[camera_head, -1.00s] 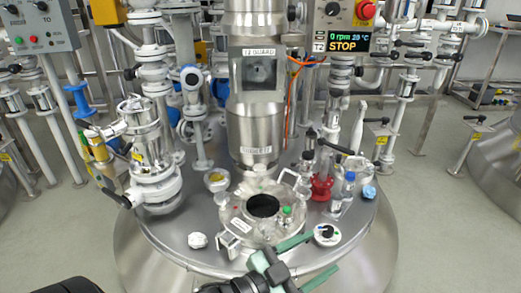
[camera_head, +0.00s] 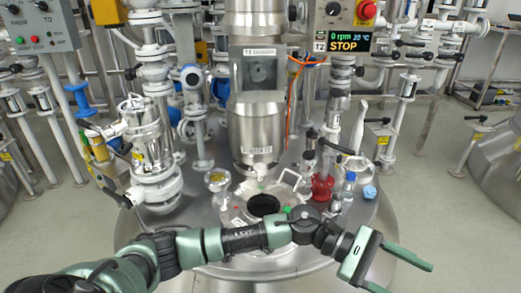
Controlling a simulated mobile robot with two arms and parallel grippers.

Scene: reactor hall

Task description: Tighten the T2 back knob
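The T2 vessel lid (camera_head: 205,207) carries a round metal manway flange (camera_head: 236,209) with a dark open hole (camera_head: 263,204). A small white knob-like piece (camera_head: 260,171) stands at the flange's back edge, below the steel column (camera_head: 257,125); I cannot tell how tight it is. A small green piece (camera_head: 286,209) sits at the flange's right. My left arm crosses in front of the lid and hides the flange's front edge. My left gripper (camera_head: 411,279) is to the right, beyond the lid's front right, fingers apart and empty. My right gripper is not in view.
A red fitting (camera_head: 322,187), a blue-capped bottle (camera_head: 349,184) and a blue crumpled item (camera_head: 369,192) stand on the lid's right. White pipework (camera_head: 154,180) fills the left. The T2 display (camera_head: 343,42) reads 0 rpm and STOP. Open floor lies at right.

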